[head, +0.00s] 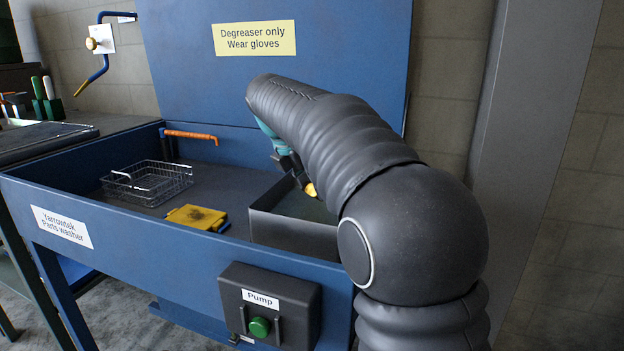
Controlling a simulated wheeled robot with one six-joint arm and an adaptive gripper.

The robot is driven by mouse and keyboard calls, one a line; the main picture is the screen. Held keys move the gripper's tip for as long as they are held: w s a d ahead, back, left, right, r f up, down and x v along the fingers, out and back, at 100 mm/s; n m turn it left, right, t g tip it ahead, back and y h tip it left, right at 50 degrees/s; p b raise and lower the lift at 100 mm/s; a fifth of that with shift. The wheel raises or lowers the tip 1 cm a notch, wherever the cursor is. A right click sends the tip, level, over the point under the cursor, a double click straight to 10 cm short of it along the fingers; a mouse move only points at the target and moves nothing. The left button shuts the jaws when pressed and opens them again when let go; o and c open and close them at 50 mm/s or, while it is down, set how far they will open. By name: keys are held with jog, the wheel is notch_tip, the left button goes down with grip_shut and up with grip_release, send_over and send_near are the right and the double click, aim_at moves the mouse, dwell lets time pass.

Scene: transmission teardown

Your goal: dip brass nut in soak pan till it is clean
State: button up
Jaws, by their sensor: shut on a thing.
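My gripper (292,165) is reached down into the blue parts washer, partly hidden behind my own arm. It is shut on the brass nut (310,190), of which only a small yellow piece shows at the fingertips. The nut is at the soak pan (262,228), a grey metal pan in the right part of the basin. The nut appears over the pan's inside, near the level of its rim. I cannot tell whether it touches the liquid or how clean it is. My arm hides the pan's right side.
The parts washer (150,265) has a raised front wall. An orange-handled spout (190,135) is at the back. A pump box (270,305) juts from the front.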

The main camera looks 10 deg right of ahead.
jog(key=shift+f+b, duration=1.8)
jog(key=shift+f, duration=0.2)
dwell(2.8)
notch_tip(320, 180, up, 6)
jog(key=p, duration=0.5)
jog(key=shift+f+p, duration=0.15)
jog(key=shift+p, duration=0.15)
jog(key=shift+r, duration=2.7)
